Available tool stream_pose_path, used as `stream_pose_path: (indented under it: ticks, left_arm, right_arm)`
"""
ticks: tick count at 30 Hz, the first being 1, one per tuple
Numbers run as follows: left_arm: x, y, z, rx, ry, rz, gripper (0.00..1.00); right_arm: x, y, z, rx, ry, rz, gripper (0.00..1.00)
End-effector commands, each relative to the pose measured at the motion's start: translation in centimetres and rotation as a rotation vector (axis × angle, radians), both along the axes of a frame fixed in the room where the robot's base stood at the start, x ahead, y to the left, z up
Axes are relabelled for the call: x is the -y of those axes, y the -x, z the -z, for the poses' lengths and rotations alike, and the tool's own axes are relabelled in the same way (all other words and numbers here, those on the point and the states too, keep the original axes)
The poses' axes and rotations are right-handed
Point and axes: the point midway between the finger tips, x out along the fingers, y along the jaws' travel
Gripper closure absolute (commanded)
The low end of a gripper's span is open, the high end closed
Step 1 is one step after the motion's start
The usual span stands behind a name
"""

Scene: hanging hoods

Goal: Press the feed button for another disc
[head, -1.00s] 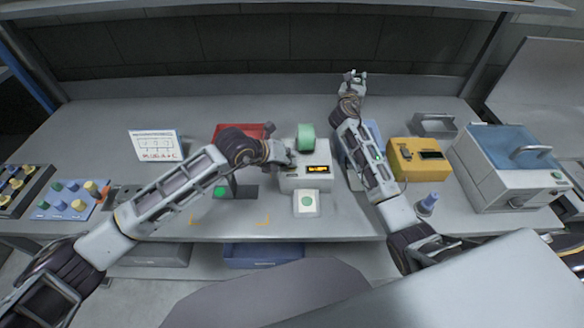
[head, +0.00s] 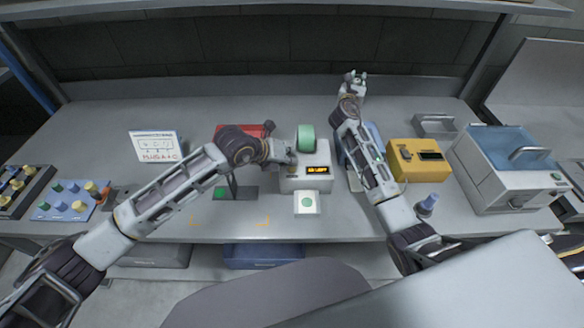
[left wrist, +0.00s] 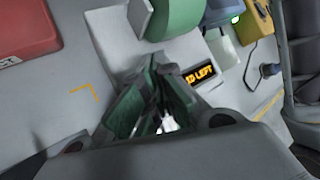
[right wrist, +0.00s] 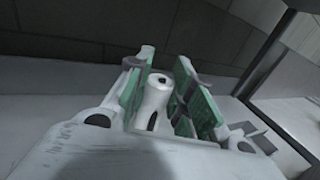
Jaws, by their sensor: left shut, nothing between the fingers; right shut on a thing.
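The white dispenser (head: 318,180) stands mid-bench with a green cylinder (head: 306,138) on top. Its amber display (head: 318,170) is lit; in the left wrist view the display (left wrist: 200,74) shows text ending in "LEFT". My left gripper (head: 290,157) is shut and empty at the dispenser's upper left. In the left wrist view its fingers (left wrist: 158,115) hide what lies below them, and I cannot make out the feed button or any contact. My right gripper (head: 355,76) is shut on a white bottle-like piece (right wrist: 155,95) at the bench's back.
A white outlet (head: 307,211) with a green round mark sits in front of the dispenser. A red box (head: 226,131) lies behind my left arm. A sign (head: 155,148) stands left.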

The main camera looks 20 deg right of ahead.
Motion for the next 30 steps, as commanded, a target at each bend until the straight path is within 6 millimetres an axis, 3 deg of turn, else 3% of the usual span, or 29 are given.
stream_pose_path:
  ticks: [17,30]
  left_arm:
    - [0.0,0.0,-0.7,0.001,0.001,0.0,1.0]
    - [0.0,0.0,-3.2,0.001,0.002,-0.001,1.0]
  right_arm:
    - [0.0,0.0,-0.3,0.001,0.001,0.0,0.93]
    - [0.0,0.0,-1.4,0.001,0.001,0.0,0.93]
